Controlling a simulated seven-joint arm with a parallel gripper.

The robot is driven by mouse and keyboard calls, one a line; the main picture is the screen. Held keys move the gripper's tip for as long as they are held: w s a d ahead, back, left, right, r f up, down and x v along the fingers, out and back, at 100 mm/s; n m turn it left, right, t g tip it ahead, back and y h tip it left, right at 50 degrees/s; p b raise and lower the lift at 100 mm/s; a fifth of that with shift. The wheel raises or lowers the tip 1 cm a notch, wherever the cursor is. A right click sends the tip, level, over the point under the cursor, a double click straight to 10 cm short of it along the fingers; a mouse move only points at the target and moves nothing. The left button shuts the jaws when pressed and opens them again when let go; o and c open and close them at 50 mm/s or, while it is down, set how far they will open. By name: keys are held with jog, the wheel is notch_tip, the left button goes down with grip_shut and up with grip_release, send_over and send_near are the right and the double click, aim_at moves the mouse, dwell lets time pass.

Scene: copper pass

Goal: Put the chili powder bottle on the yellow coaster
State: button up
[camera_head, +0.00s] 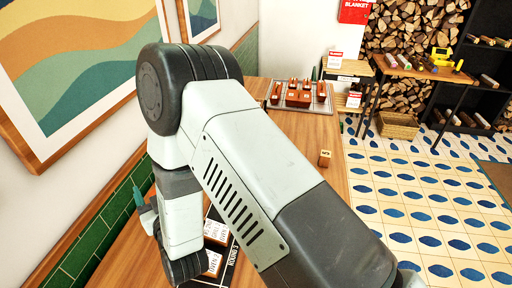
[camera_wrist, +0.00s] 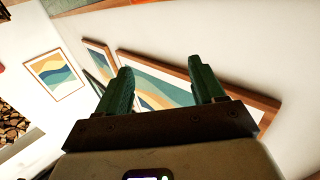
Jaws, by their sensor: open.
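My gripper (camera_wrist: 159,76) is open and empty in the wrist view, its two green fingers spread apart toward the wall. In the head view my gripper (camera_head: 140,200) shows only partly at the left, with one green finger visible beside the wall. I cannot make out a chili powder bottle or a yellow coaster in either view. My arm hides much of the wooden table (camera_head: 322,128) in the head view.
A tray (camera_head: 328,97) of reddish items stands at the table's far end. A small wooden block (camera_head: 325,158) sits near the right edge. White cards (camera_head: 216,232) lie on a dark mat (camera_head: 231,270) under my arm. A wall with framed pictures (camera_head: 75,60) borders the left.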

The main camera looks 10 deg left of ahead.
jog(key=w+d+r+m+g+h, duration=0.1)
jog(key=w+d+r+h, duration=0.1)
jog(key=w+d+r, duration=0.3)
jog(key=w+d+r+h, duration=0.1)
jog(key=w+d+r, duration=0.2)
jog(key=w+r, duration=0.4)
jog(key=d+r+m+g+h, duration=0.15)
jog(key=d+r+h, duration=0.25)
jog(key=d+r, duration=0.65)
jog(key=s+d+r+m+g+h, duration=0.15)
jog(key=s+d, duration=0.25)
jog(key=d, duration=0.4)
jog(key=s+d+r+m+h, duration=0.1)
jog(key=s+d+r+h, duration=0.15)
jog(key=d, duration=0.55)
jog(key=s+d+m+g+h, duration=0.1)
jog(key=s+d, duration=0.3)
jog(key=s, duration=0.4)
jog(key=s+d+m+g, duration=0.2)
jog(key=s+d, duration=0.3)
jog(key=s, duration=0.3)
jog(key=shift+d+r+m+h, duration=0.3)
jog(key=shift+r+h, duration=0.1)
